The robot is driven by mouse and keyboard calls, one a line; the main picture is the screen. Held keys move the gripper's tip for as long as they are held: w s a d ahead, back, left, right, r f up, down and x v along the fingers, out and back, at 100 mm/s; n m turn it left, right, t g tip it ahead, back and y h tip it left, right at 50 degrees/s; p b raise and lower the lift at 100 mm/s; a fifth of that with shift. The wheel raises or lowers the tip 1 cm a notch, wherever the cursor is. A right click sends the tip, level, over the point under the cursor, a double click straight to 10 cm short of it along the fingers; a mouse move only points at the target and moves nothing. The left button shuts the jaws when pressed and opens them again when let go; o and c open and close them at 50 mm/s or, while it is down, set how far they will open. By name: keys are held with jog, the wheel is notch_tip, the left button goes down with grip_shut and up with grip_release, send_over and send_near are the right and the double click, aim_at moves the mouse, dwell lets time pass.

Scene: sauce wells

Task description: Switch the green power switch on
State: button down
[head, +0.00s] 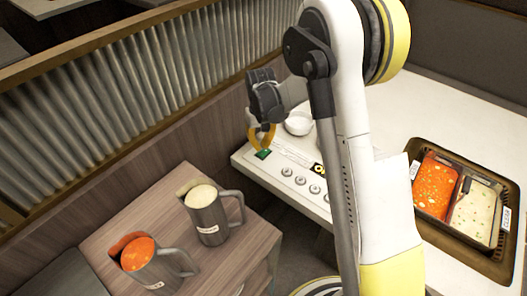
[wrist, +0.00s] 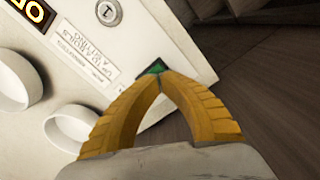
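The green power switch (head: 263,154) sits at the left end of the front panel of a white counter unit (head: 246,165). In the wrist view the switch (wrist: 154,68) shows as a small green patch just beyond my fingertips, which partly cover it. Whether it is on or off cannot be read. My gripper (head: 262,138) has yellow fingers and hangs right above the switch. In the wrist view the fingertips of my gripper (wrist: 163,75) meet in an arch with nothing visible between them. They are at or very near the switch; contact cannot be told.
Several round knobs (head: 300,180) and a small lit display (head: 320,169) line the panel. White bowls (head: 298,123) stand behind it. Sauce wells (head: 435,186) are at right. A pitcher of pale sauce (head: 209,216) and one of red sauce (head: 150,266) stand on a wooden cabinet at left.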

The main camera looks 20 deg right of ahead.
aim_at(261, 154)
jog(key=shift+f+b, duration=1.35)
jog(key=shift+f, duration=0.45)
dwell(1.2)
jog(key=shift+r, duration=0.1)
jog(key=shift+r+p, duration=2.2)
jog(key=shift+r, duration=1.25)
